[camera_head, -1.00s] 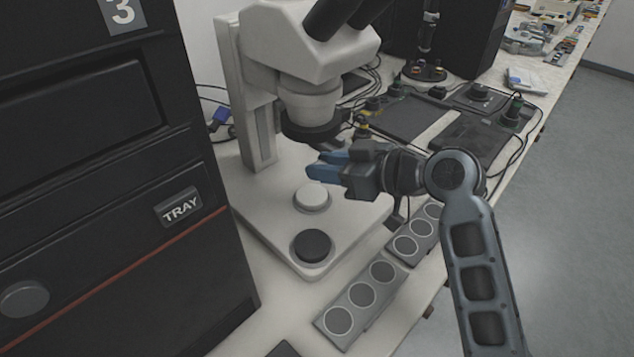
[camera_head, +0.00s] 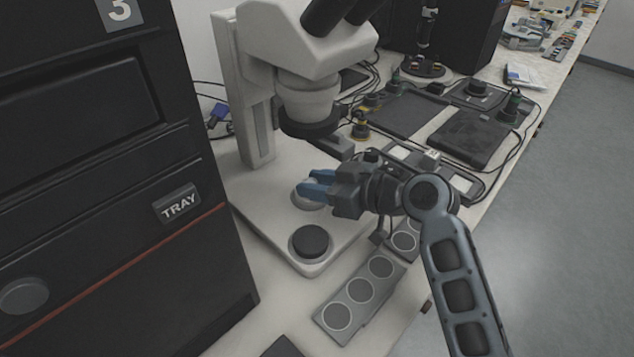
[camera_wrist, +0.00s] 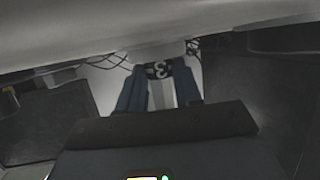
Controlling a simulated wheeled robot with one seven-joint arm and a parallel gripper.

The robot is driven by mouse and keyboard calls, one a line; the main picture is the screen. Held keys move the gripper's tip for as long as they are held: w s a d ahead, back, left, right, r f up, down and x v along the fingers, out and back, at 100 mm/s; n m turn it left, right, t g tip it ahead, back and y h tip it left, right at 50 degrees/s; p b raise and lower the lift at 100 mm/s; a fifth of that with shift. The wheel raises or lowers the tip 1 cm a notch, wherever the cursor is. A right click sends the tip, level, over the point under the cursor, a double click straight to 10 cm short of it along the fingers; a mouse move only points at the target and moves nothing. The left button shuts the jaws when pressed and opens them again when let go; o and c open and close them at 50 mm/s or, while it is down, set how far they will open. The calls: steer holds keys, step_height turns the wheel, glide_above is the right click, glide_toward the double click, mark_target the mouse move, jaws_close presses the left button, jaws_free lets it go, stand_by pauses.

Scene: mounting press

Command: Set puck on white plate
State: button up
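The white plate (camera_head: 300,205) is a round pale disc on the microscope base, partly hidden behind my fingers in the head view. My gripper (camera_head: 316,187) points left, with its blue fingers above the plate and below the microscope head. In the wrist view my gripper (camera_wrist: 160,85) has its blue fingers a short way apart. A small dark thing with a pale 3-like mark, which looks like the puck (camera_wrist: 158,69), spans the gap at the tips. In the head view the fingers hide it, so its tilt is unclear.
The microscope (camera_head: 300,50) overhangs my gripper closely. A black round disc (camera_head: 310,241) sits on its base in front of the plate. A holder strip (camera_head: 360,312) with ringed round places lies to the right. A tall black press (camera_head: 110,200) stands left.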

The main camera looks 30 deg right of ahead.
steer(key=o, duration=0.4)
steer(key=shift+c, duration=0.2)
steer(key=shift+r, duration=0.2)
steer(key=b+v, duration=0.1)
steer(key=v, duration=1.1)
